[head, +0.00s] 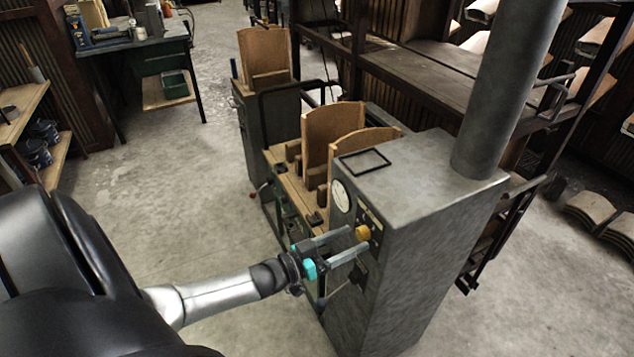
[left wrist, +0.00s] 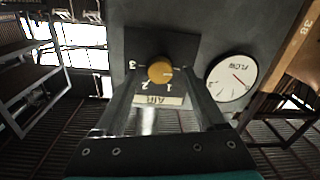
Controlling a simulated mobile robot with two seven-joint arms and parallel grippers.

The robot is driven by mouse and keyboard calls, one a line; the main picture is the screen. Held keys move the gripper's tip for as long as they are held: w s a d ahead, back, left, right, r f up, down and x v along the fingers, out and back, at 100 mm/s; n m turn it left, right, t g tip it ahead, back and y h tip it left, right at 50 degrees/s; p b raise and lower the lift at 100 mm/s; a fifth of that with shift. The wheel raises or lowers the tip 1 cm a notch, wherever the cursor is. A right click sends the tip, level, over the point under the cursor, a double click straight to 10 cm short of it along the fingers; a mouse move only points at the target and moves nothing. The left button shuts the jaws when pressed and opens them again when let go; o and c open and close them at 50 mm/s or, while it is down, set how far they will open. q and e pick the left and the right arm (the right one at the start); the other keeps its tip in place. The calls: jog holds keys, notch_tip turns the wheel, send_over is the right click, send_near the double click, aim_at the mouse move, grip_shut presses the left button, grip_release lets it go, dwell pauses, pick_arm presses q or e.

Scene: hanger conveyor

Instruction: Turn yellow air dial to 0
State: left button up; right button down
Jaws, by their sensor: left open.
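The yellow air dial (head: 362,233) is on the side face of the grey machine cabinet (head: 420,200). In the left wrist view the yellow dial (left wrist: 160,70) sits on a dark plate above a label reading AIR, with the numbers 1, 2 and 3 visible around it. I cannot clearly tell which number it points to. My left gripper (head: 348,243) is open, its two fingers reaching toward the panel on either side of the dial. In the left wrist view the fingers (left wrist: 165,95) flank the dial; contact is not clear. My right gripper is not in view.
A white FLOW gauge (left wrist: 232,78) with a red needle is beside the dial. A thick grey pipe (head: 505,85) rises from the cabinet. Curved brown panels (head: 332,140) stand on the bench behind it. A green workbench (head: 130,45) is far left.

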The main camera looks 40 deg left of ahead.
pick_arm(q)
jog(key=v, duration=1.4)
jog(key=shift+s+p, duration=0.2)
jog(key=shift+p, duration=0.1)
jog(key=shift+a, duration=0.15)
